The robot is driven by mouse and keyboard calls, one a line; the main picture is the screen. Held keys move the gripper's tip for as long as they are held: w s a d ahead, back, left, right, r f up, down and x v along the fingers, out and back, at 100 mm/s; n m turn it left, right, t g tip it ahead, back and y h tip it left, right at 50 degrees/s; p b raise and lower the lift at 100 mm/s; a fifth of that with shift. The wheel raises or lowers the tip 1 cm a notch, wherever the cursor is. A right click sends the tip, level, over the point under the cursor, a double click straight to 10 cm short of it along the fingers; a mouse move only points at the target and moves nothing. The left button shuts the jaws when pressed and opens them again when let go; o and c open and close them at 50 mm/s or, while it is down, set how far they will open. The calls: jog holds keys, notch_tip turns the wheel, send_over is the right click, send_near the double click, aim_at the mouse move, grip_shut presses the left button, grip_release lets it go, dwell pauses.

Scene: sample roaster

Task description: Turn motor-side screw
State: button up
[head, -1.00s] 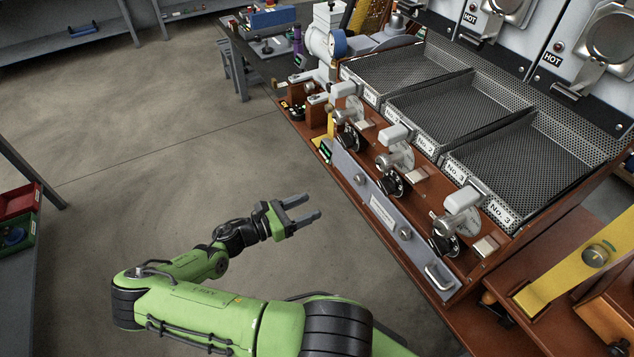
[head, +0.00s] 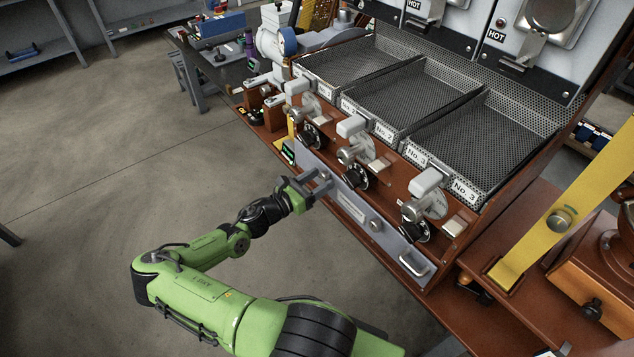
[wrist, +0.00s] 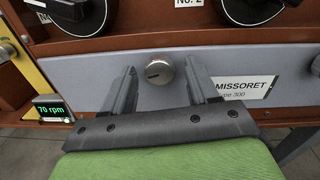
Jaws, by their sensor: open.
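A round metal screw (wrist: 159,70) with a dark slot sits on the grey front panel (wrist: 95,85). In the wrist view the slot lies nearly level. My gripper (wrist: 160,78) is open, with one finger on each side of the screw in that view; I cannot tell whether either finger touches it. In the head view my gripper (head: 322,181) is at the left part of the panel, and its fingers partly cover the screw there. A second screw (head: 375,225) is farther right on the panel. The label "MISSORET Type 300" (wrist: 243,88) is between the two screws.
A green "70 rpm" display (wrist: 52,108) is left of the panel. Black dials (head: 355,177) and levers with white handles (head: 351,127) stick out above it. A handle (head: 413,262) is at the panel's right end. Open floor (head: 110,190) lies to the left.

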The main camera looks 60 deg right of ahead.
jog(key=c, duration=1)
jog(key=shift+c, duration=0.2)
jog(key=shift+m, duration=0.4)
jog(key=m, duration=0.4)
jog(key=shift+f, duration=0.1)
jog(key=m+b, duration=0.1)
jog(key=m, duration=0.4)
jog(key=shift+m+b, duration=0.3)
jog(key=shift+b, duration=0.1)
jog(key=m+g+b, duration=0.1)
jog(key=m+b, duration=0.1)
jog(key=m, duration=0.4)
jog(key=shift+w+f+m+b, duration=0.1)
jog(key=shift+m+b, duration=0.2)
jog(key=shift+b, duration=0.1)
jog(key=shift+m+b, duration=1.25)
jog(key=shift+m, duration=1.05)
